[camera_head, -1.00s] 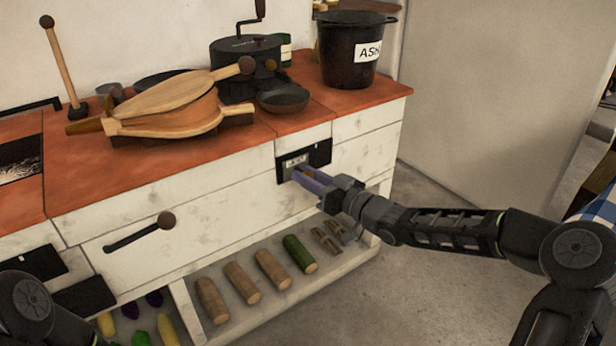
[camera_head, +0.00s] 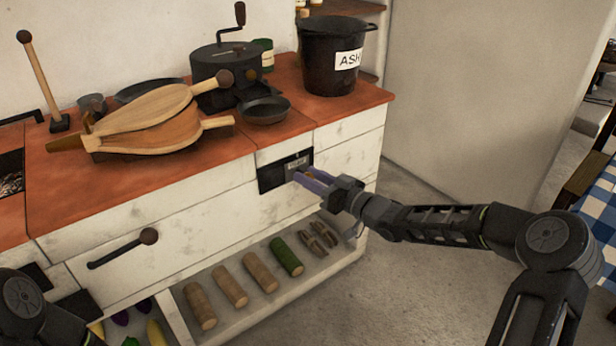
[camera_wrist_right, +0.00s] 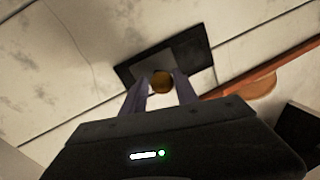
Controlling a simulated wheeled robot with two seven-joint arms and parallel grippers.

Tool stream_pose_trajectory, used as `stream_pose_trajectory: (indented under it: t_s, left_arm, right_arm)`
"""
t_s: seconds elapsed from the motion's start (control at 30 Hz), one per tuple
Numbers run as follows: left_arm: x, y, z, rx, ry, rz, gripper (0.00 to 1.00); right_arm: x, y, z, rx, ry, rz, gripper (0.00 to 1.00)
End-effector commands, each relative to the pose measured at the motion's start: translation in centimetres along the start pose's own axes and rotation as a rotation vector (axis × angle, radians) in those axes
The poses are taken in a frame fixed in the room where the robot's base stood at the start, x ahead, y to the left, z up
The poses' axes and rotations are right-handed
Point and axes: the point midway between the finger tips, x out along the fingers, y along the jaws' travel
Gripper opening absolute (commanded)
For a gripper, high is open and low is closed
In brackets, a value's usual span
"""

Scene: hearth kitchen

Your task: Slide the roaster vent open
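The roaster vent (camera_head: 268,178) is a black slot plate on the white cabinet front, below the red counter. Its grey labelled slide (camera_head: 298,163) sits at the right end of the plate, with bare black to its left. My right gripper (camera_head: 305,178) reaches it from the right. In the right wrist view the vent plate (camera_wrist_right: 136,71) lies ahead, and a round brass knob (camera_wrist_right: 161,82) sits between the two fingers of my right gripper (camera_wrist_right: 162,88), which close on its sides. My left arm shows at the lower left; its gripper is out of view.
Bellows (camera_head: 160,122), a black roaster (camera_head: 222,72) with a crank, a small pan (camera_head: 264,110) and an ash bucket (camera_head: 325,60) stand on the counter. A dark-knobbed handle (camera_head: 120,248) sticks out further left. Logs (camera_head: 230,286) lie on the low shelf. Floor to the right is clear.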

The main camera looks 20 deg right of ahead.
Motion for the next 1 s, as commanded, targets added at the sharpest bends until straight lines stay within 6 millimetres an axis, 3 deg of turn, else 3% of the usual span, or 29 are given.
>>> stream_pose_trajectory:
  t_s: [0.2,0.57,1.0]
  left_arm:
    - [0.0,0.0,0.0,0.000,0.000,0.000,0.00]
    - [-0.2,0.1,0.0,0.000,0.000,0.000,0.00]
    - [-2.5,0.8,0.2,0.002,-0.012,0.000,0.00]
  right_arm:
    - [-0.1,0.2,0.0,0.000,0.000,0.003,0.50]
    - [-0.5,0.1,-0.1,-0.001,-0.001,0.001,0.50]
    - [-6.9,0.2,-0.2,-0.001,-0.002,0.004,0.50]
